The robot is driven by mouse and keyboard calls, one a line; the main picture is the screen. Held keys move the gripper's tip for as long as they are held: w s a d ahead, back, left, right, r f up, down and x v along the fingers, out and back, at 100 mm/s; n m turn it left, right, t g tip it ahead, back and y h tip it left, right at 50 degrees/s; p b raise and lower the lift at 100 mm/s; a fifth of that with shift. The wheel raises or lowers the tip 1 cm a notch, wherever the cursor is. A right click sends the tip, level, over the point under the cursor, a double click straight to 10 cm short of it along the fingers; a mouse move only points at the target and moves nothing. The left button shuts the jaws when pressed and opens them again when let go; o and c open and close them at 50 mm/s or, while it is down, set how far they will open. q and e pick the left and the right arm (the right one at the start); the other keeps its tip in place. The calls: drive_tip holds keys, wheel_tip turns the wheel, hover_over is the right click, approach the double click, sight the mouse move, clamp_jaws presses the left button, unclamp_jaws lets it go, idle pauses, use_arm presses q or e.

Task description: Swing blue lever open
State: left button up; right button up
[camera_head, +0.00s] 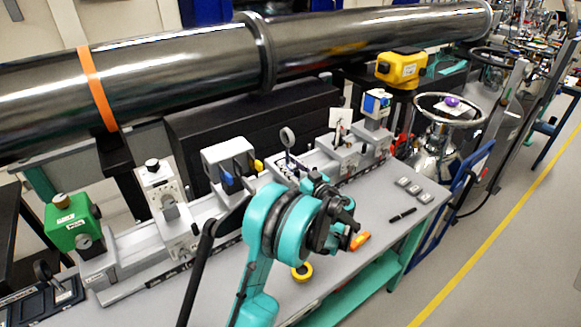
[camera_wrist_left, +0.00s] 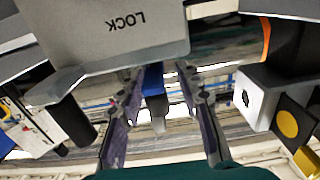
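A grey box marked LOCK (camera_wrist_left: 115,30), with its lettering upside down, fills the top of the left wrist view. A blue lever (camera_wrist_left: 154,80) sticks out from its edge, between the two fingertips of my left gripper (camera_wrist_left: 160,72). The fingers are apart, with a visible gap on each side of the lever. In the head view, a white-topped grey box (camera_head: 228,152) on the rail carries a blue lever (camera_head: 228,183). My teal and black left gripper (camera_head: 338,216) is in front of the rail; its fingertips are hard to make out there. My right gripper is not in view.
A long metal pipe (camera_head: 180,62) with an orange band runs behind the rail. A green box (camera_head: 72,222) stands at left on the bench (camera_head: 345,265). A black pen (camera_head: 403,215), an orange tool (camera_head: 360,240) and a yellow ring (camera_head: 302,272) lie near the front.

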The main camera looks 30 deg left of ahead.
use_arm(q)
clamp_jaws()
drive_tip(key=shift+m+t, duration=0.3)
drive_tip(key=shift+t, duration=0.1)
drive_tip(key=m+t+h+b, duration=0.1)
drive_tip(key=m+t+h, duration=0.3)
drive_tip(key=t, duration=0.1)
drive_tip(key=shift+t, duration=0.3)
drive_tip(key=m+t+h, duration=0.2)
drive_tip(key=h, duration=0.1)
drive_tip(key=m+t+h+b, duration=0.1)
drive_tip(key=m+t+h, duration=0.1)
drive_tip(key=m+h, duration=0.1)
drive_tip(key=shift+w+d+m+h, duration=0.1)
drive_tip(key=shift+d+m+h, duration=0.15)
drive_tip(key=shift+h, duration=0.45)
drive_tip(key=shift+m+h, duration=0.25)
drive_tip(key=shift+h, duration=0.05)
